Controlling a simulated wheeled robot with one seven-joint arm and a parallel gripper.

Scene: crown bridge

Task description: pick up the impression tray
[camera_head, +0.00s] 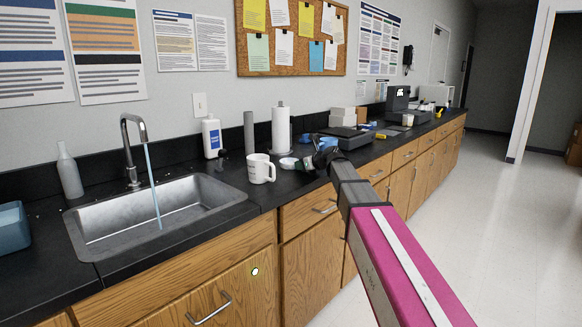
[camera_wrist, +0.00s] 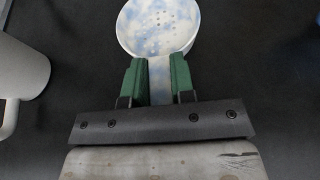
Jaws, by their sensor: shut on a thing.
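The impression tray is a pale white and blue speckled dish with a short handle. Its bowl (camera_wrist: 158,27) shows at the top of the wrist view, with small holes across it. My gripper (camera_wrist: 159,78) has its two green fingers shut on the tray's handle, one on each side. In the head view the tray (camera_head: 288,163) is a small white shape on the dark counter, right of the white mug. My gripper (camera_head: 312,163) is just right of it there, partly hidden by my arm. I cannot tell whether the tray touches the counter.
A white mug (camera_head: 261,168) stands close to the left of the tray; it also shows in the wrist view (camera_wrist: 20,80). A paper towel roll (camera_head: 281,130) and grey cylinder (camera_head: 249,132) stand behind. The sink (camera_head: 160,215) with running water is at left.

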